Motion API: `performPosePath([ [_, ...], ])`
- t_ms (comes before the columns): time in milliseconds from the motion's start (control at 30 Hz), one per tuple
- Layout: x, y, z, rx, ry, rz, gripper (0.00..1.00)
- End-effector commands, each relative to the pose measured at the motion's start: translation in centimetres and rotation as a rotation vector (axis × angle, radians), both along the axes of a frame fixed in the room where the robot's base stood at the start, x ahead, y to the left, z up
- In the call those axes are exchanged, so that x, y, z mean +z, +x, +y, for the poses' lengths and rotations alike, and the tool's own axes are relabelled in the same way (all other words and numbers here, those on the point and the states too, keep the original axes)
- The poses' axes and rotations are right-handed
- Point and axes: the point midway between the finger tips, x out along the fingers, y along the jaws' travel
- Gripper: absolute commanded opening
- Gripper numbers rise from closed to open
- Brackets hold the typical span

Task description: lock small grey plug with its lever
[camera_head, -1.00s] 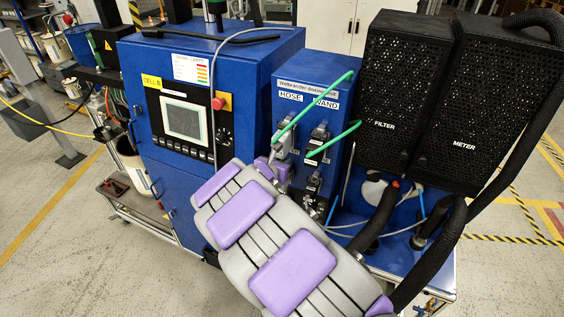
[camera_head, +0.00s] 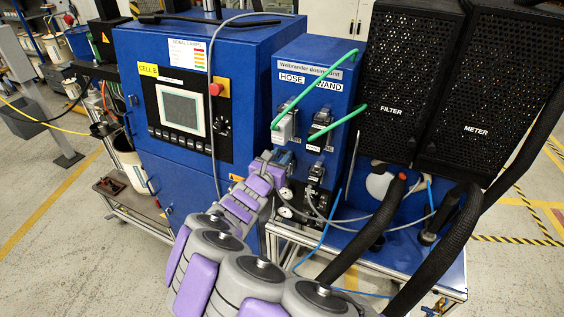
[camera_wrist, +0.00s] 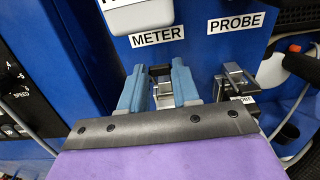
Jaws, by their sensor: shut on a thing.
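In the wrist view my gripper (camera_wrist: 159,68) has its two blue-grey fingers on either side of a small metal lever piece (camera_wrist: 163,92) under the METER label, and it is shut on it. A dark part sits between the fingertips. The grey plug itself is mostly hidden, and I cannot tell whether the lever is fully over. In the head view my gripper (camera_head: 284,158) is at the blue panel's lower left, just below the light-grey HOSE plug (camera_head: 284,127). The neighbouring PROBE socket (camera_wrist: 233,82) has its own metal lever, to the right of my fingers and apart from them.
The HOSE plug's edge (camera_wrist: 136,14) hangs close above my fingers. Green cables (camera_head: 322,88) run from the upper plugs. Grey and blue cables and thick black hoses (camera_head: 441,236) lie to the right. The blue control cabinet (camera_head: 240,105) stands to the left.

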Motion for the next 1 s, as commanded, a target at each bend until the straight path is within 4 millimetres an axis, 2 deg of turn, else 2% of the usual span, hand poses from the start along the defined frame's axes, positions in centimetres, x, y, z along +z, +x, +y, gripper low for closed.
performPosePath([
  [33, -0.7, -0.1, 0.2, 0.005, -0.015, -0.032, 0.00],
  [433, -2.8, -1.0, 0.5, 0.004, -0.127, -0.338, 0.00],
  [733, -3.7, -1.3, 0.6, 0.004, -0.193, -0.534, 0.00],
  [1000, -4.1, -1.3, 0.6, 0.004, -0.226, -0.622, 0.00],
])
